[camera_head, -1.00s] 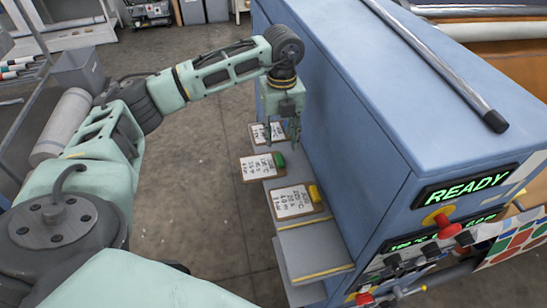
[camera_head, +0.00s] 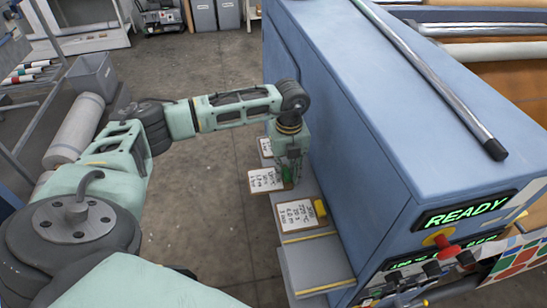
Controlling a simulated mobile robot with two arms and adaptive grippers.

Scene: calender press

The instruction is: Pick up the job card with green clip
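The job card with the green clip (camera_head: 264,180) is a white sheet on a brown board. It lies on the grey step along the blue machine's side, between two other cards. Its green clip (camera_head: 287,173) is at the card's right end, partly hidden by my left gripper. My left gripper (camera_head: 292,168) points down at that clip, with its fingers at or just above it. I cannot tell whether the fingers touch the clip or how far apart they are. My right gripper is not in view.
A card with a yellow clip (camera_head: 298,213) lies nearer on the step. Another card (camera_head: 265,147) lies farther back, partly hidden by my gripper. The blue machine (camera_head: 365,120) rises close on the right. Open floor (camera_head: 205,215) lies left of the step.

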